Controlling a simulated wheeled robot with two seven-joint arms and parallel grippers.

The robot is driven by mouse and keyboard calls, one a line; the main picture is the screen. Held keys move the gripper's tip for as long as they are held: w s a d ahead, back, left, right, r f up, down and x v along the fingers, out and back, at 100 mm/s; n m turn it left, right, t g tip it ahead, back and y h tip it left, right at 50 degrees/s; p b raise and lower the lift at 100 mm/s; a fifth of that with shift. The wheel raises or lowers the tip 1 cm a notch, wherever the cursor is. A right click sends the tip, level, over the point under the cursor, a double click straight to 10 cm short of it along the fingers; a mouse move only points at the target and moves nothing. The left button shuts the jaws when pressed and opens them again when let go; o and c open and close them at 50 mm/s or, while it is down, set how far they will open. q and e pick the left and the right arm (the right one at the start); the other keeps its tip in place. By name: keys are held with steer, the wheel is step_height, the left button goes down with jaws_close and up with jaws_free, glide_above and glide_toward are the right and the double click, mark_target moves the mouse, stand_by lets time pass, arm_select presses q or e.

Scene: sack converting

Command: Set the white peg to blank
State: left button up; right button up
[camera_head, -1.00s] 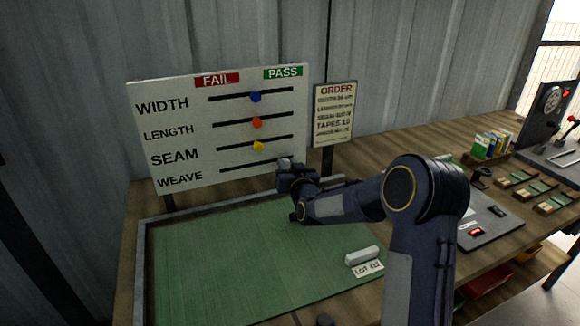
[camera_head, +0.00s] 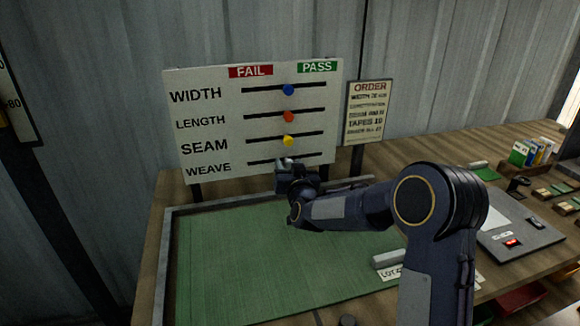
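A white board (camera_head: 205,140) carries slots labelled WIDTH, LENGTH, SEAM and WEAVE under a red FAIL tag (camera_head: 251,71) and a green PASS tag (camera_head: 317,67). My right gripper (camera_head: 287,168) is at the middle of the WEAVE slot (camera_head: 313,158). A small pale bit, apparently the white peg (camera_head: 287,161), shows at its tip; the rest is hidden. I cannot tell whether the fingers are shut on it. My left gripper is not in view.
An ORDER card (camera_head: 368,112) stands right of the board. A green mat (camera_head: 260,265) in a grey frame lies below. A pale bar (camera_head: 388,258) and LOT tag are partly behind my arm. A grey panel (camera_head: 520,230) lies at right.

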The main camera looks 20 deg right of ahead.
steer(key=s+b, duration=0.1)
steer(key=s, duration=0.6)
steer(key=shift+s+a, duration=0.4)
steer(key=shift+a, duration=0.05)
steer(key=s+r+n+g+y+p, duration=0.1)
steer(key=s+r+g+y+p, duration=0.35)
steer(key=s, duration=1.05)
steer(key=s+a+f+g+p, duration=0.1)
steer(key=s+g, duration=0.1)
steer(key=s, duration=0.5)
steer(key=s+a+f+g+p, duration=0.1)
steer(key=s+g, duration=0.2)
steer(key=s, duration=0.5)
steer(key=s+a+f+g+y+p, duration=0.1)
steer(key=s+g+p, duration=0.1)
steer(key=s, duration=0.5)
steer(key=shift+s+g, duration=0.2)
steer(key=shift+g, duration=0.25)
